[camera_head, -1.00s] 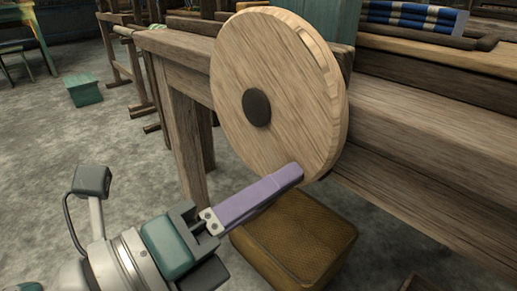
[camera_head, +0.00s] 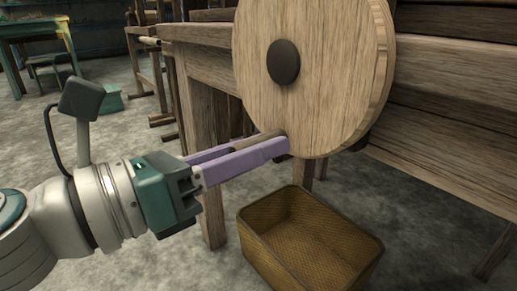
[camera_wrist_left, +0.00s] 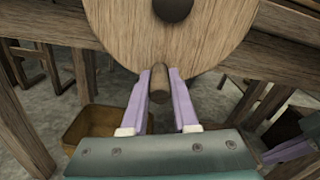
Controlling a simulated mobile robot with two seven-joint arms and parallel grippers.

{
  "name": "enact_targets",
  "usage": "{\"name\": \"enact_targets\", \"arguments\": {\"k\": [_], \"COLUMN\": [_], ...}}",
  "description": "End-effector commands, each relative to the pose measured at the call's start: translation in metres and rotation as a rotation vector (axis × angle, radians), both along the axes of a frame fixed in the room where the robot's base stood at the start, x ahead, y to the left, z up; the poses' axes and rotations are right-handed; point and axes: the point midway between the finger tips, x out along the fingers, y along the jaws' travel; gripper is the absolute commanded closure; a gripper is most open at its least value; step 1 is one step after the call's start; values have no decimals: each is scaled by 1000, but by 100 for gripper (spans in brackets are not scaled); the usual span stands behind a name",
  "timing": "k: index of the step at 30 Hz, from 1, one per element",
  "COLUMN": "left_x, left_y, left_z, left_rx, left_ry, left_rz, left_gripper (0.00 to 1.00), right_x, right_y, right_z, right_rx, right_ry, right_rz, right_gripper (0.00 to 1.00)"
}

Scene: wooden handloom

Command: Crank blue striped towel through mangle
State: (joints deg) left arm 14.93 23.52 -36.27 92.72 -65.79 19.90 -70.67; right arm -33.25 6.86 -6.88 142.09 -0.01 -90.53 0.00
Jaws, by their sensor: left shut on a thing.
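The large round wooden crank wheel (camera_head: 330,90) with a dark hub stands upright on the side of the wooden frame. It also fills the top of the left wrist view (camera_wrist_left: 200,35). Its short wooden handle (camera_wrist_left: 159,84) sticks out from the wheel's lower part. My left gripper (camera_head: 268,141) has its purple fingers on both sides of this handle and is shut on it. What looks like part of my right gripper (camera_wrist_left: 287,151) shows at the lower right of the left wrist view; its jaws are not clear. The blue striped towel and the rollers are out of view now.
An open woven basket (camera_head: 262,235) stands on the floor below the wheel. A wooden leg (camera_head: 212,190) and the heavy beams (camera_head: 455,125) are close by. The grey floor on the left is mostly clear.

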Motion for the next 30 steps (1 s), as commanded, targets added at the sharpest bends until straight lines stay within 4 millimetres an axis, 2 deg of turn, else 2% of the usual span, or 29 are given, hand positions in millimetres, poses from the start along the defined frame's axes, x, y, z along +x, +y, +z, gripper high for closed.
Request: {"name": "enact_targets", "arguments": {"k": [6, 22, 23, 30], "left_x": [5, 6, 6, 6], "left_y": [4, 5, 5, 4], "left_z": [-2, 0, 0, 0], "left_rx": [42, 52, 51, 50], "left_ry": [-52, -69, -68, -68], "left_rz": [3, 2, 2, 1], "left_gripper": [100, 100, 69, 42], "right_x": [0, 0, 0, 0], "right_y": [0, 0, 0, 0], "right_z": [-7, -7, -7, -7], "right_rx": [0, 0, 0, 0], "right_ry": [0, 0, 0, 0], "right_rz": [0, 0, 0, 0], "right_gripper": [100, 100, 100, 100]}}
